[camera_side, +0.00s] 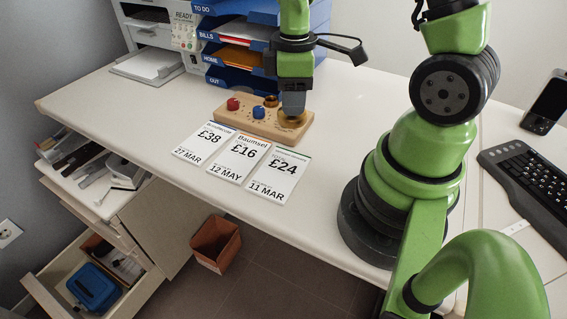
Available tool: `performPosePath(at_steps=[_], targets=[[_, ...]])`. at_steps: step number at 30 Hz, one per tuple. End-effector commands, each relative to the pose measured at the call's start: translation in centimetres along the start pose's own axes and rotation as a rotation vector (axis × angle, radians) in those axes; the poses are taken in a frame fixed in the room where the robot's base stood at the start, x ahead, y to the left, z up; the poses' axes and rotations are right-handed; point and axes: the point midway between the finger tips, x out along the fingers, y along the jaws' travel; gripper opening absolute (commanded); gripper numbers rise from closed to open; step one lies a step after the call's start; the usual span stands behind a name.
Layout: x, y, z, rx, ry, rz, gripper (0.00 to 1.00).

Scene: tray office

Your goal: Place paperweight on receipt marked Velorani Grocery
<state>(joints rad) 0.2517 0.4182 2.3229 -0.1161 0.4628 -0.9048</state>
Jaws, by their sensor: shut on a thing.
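My gripper (292,110) points down at the right end of a wooden block (240,119). It is shut on a brass-coloured paperweight (291,121), which is at the block; I cannot tell whether it still touches it. Three white receipts lie side by side in front of the block. The left receipt (204,142) reads £38, 27 MAR. The middle receipt (240,158) reads Baumsel, £16, 12 MAY. The right receipt (278,176) reads £24, 11 MAR. The shop names on the left and right receipts are too small to read surely.
A red piece (233,103), a blue piece (259,112) and a bronze piece (271,101) sit on the block. Blue letter trays (236,80) and a printer (158,38) stand behind. The desk (335,130) is clear right of the block.

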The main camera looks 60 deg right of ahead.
Motion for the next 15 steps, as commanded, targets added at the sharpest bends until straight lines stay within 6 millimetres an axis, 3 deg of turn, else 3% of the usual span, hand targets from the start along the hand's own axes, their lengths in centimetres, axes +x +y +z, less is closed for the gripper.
performPosePath(at_steps=[3, 8, 15], targets=[[-0.2, -2.2, -1.6, -0.146, 0.001, 0.0, 0.0], [0.0, -3.7, -2.4, -0.24, -0.001, -0.002, 0.0], [3.8, -3.9, -2.4, -0.253, -0.007, -0.006, 0.0]])
